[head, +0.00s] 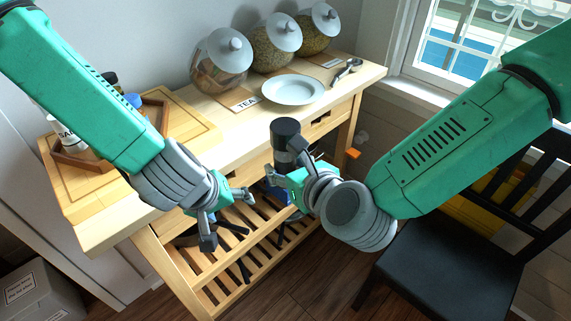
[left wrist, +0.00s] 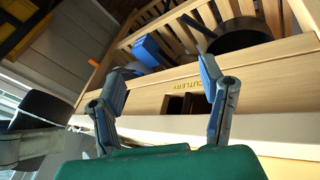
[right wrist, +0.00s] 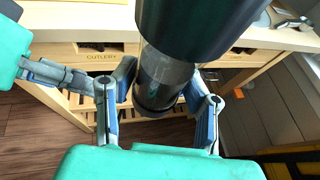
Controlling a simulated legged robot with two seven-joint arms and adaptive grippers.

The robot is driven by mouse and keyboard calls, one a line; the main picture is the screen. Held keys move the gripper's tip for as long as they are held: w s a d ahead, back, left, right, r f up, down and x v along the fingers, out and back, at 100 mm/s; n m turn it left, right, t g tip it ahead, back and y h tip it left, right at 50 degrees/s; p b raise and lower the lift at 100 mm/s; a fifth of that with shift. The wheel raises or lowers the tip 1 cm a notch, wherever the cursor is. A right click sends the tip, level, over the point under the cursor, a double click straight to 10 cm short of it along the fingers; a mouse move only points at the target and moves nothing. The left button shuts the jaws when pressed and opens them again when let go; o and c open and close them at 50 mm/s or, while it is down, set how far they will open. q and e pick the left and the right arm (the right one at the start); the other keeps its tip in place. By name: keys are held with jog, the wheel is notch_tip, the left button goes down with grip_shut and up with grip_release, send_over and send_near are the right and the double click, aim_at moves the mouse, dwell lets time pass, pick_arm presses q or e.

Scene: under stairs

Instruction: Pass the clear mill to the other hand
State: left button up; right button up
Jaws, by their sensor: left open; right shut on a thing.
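The clear mill (head: 288,143) has a black cap and a see-through body, and it stands upright in the head view in front of the wooden table. My right gripper (head: 285,180) is shut on it. The right wrist view shows the mill (right wrist: 163,78) large between the fingers of my right gripper (right wrist: 160,105). My left gripper (head: 229,214) is open and empty, to the left of the mill and apart from it. In the left wrist view, my left gripper (left wrist: 165,85) has nothing between its fingers.
The wooden table (head: 192,196) holds a white plate (head: 293,89), several lidded jars (head: 222,62), a scoop (head: 348,70) and a wooden tray (head: 84,160). Pans lie on its slatted lower shelf (head: 262,262). A black chair (head: 450,255) stands at the right.

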pick_arm(q)
jog(key=s+a+f+m+g, duration=0.1)
jog(key=s+a+f+m, duration=0.1)
jog(key=s+a+f, duration=0.2)
jog(key=s+a+f+m+g+y, duration=0.1)
jog(key=s+a+f, duration=0.4)
jog(key=s, duration=0.6)
jog(key=s+a+f+m+g, duration=0.2)
jog(key=s+a+f, duration=0.2)
jog(key=s+f, duration=0.3)
jog(key=shift+s+a+f+m+y, duration=0.15)
jog(key=shift+m+y, duration=0.25)
